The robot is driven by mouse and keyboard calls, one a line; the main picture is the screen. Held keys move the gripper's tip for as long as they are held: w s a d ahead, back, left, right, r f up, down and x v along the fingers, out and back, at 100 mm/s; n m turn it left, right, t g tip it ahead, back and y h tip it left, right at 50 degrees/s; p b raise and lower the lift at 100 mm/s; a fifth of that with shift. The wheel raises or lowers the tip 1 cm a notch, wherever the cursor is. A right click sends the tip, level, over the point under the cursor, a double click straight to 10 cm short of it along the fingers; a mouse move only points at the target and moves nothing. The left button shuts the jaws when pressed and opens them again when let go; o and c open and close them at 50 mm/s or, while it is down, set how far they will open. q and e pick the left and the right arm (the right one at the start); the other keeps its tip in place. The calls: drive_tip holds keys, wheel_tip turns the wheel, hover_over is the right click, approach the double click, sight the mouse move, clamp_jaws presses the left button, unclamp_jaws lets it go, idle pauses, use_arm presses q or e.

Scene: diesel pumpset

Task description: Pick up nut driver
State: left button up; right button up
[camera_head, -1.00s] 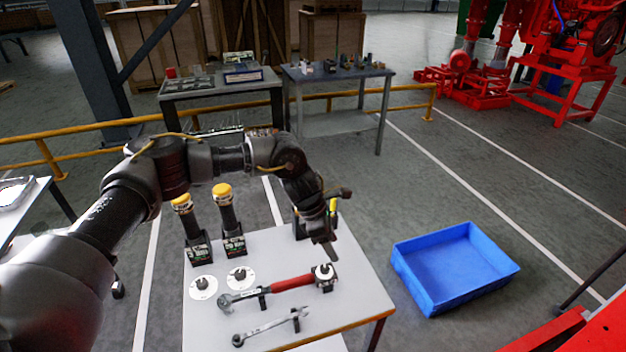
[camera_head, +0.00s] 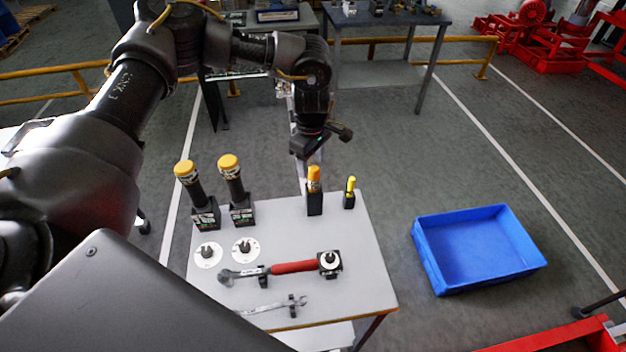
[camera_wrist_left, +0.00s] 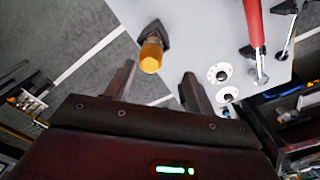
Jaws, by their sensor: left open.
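Two yellow-handled tools stand upright in black holders at the back right of the white table. The larger one (camera_head: 314,180), which I take for the nut driver, is on the left, and a thinner one (camera_head: 350,187) is beside it. My left gripper (camera_head: 306,168) points down just behind and above the larger tool, open and empty. In the left wrist view, an orange-yellow handle (camera_wrist_left: 151,56) in a black holder shows between and beyond the open fingertips (camera_wrist_left: 158,70), apparently not gripped. My right gripper is not in view.
The white table (camera_head: 365,285) also holds two yellow-capped tools (camera_head: 231,180) in stands, white discs (camera_head: 208,255), a red-handled wrench (camera_head: 293,267) and a spanner (camera_head: 275,305). A blue bin (camera_head: 480,250) lies to the right on the floor. Another table (camera_head: 395,20) stands behind.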

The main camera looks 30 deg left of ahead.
sight(314, 168)
use_arm(q)
drive_tip(key=shift+w+d+f, duration=0.1)
drive_tip(key=shift+w+f, duration=0.95)
drive_tip(key=shift+w, duration=0.15)
drive_tip(key=shift+s+f+p, duration=0.2)
drive_tip(key=shift+s+p, duration=0.2)
drive_tip(key=shift+p, duration=0.3)
wheel_tip(314, 168, down, 4)
drive_tip(key=shift+s+r+p, duration=0.15)
drive_tip(key=shift+r+p, duration=0.1)
drive_tip(key=shift+p, duration=0.6)
drive_tip(key=shift+f, duration=0.45)
drive_tip(key=shift+r, duration=0.1)
drive_tip(key=shift+c, duration=1.5)
clamp_jaws()
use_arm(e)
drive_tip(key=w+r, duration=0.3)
